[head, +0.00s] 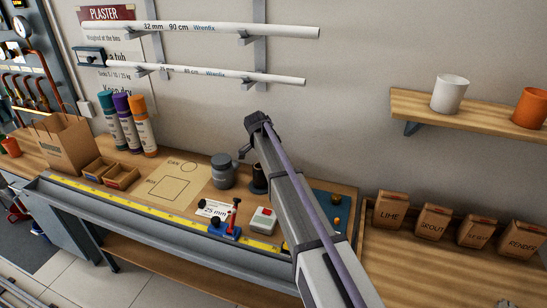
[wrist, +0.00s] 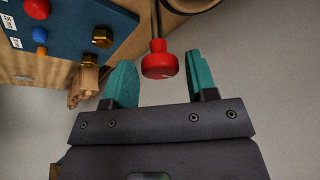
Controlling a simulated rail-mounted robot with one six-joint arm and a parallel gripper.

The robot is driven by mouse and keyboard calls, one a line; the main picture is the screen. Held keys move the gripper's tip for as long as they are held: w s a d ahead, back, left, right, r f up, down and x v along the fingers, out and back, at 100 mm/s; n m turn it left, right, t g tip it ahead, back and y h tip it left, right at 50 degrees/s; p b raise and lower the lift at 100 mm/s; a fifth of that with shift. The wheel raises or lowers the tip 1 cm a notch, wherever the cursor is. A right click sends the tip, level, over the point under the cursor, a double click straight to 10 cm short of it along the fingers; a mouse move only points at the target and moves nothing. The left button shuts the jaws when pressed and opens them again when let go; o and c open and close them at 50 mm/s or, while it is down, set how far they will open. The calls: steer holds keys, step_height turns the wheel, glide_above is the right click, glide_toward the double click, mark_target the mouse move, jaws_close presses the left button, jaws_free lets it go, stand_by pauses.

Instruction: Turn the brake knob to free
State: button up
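In the wrist view, a round red knob (wrist: 160,68) on a thin dark stem lies between the two teal fingers of my gripper (wrist: 160,80). Clear gaps show on both sides, so the fingers are open and hold nothing. I cannot tell if this is the brake knob; no brake label is readable. In the head view my arm hides most of the gripper and part of the blue panel (head: 345,198).
A red-and-blue tool (head: 228,230) and a white box with a red button (head: 263,219) stand on the bench by my arm. A grey jar (head: 222,171) stands behind. Small bags (head: 390,209) line the right side. White pipes (head: 210,30) cross the wall above.

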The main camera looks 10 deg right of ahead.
steer(key=shift+o, duration=0.7)
steer(key=p+v, duration=1)
steer(key=shift+r, duration=0.4)
steer(key=shift+a, duration=0.1)
